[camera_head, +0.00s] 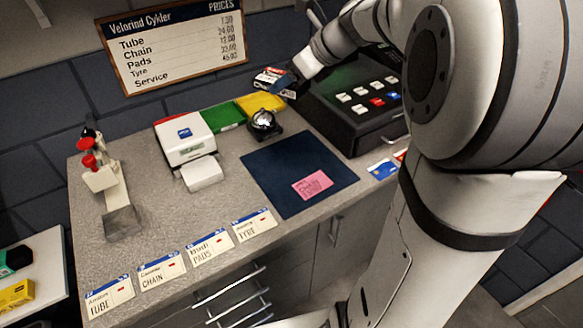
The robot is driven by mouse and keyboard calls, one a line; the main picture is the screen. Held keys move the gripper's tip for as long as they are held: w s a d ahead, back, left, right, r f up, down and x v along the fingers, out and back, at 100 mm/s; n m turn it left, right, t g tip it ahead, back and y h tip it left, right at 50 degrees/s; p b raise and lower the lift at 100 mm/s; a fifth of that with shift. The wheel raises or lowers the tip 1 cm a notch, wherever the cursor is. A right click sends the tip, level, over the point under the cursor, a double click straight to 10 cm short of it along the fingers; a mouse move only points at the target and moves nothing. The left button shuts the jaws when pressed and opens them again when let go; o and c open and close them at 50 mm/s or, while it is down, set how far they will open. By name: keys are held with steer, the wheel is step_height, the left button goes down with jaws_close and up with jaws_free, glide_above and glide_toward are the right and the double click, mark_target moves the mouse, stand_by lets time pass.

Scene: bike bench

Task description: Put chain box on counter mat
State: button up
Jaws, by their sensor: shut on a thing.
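My gripper (291,86) is at the back of the counter, beside the black register. It is shut on a small box (269,77), blue and dark with a reddish patch, which I take as the chain box; its print is too small to read. The box is held above the back of the counter, near the yellow tray. The dark blue counter mat (272,169) lies flat on the counter, nearer the front and below the box in the picture. A pink note (312,184) lies on the mat's right front part. My arm hides some of the right side.
A black register (350,112) stands right of the mat. A silver bell (263,122) sits just behind the mat. A white card terminal (186,140) and green and yellow trays (222,117) stand to the left. Price cards (210,248) line the front edge.

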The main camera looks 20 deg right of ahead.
steer(key=w+f+m+h+b, duration=0.1)
steer(key=f+m+b, duration=0.1)
steer(key=f, duration=0.5)
steer(key=w+d+f+m+t+h+b, duration=0.1)
steer(key=w+f+m+b, duration=0.1)
steer(key=f, duration=0.5)
steer(key=w+f+m+t+h+b, duration=0.1)
steer(key=f+b, duration=0.2)
steer(key=f, duration=0.4)
steer(key=shift+w+d+f+m+h+b, duration=0.25)
steer(key=shift+f+m+h+b, duration=0.05)
steer(key=shift+m+h+b, duration=0.1)
steer(key=shift+f+b, duration=1.35)
steer(key=shift+f, duration=0.9)
steer(key=shift+f, duration=0.15)
steer(key=o, duration=1.2)
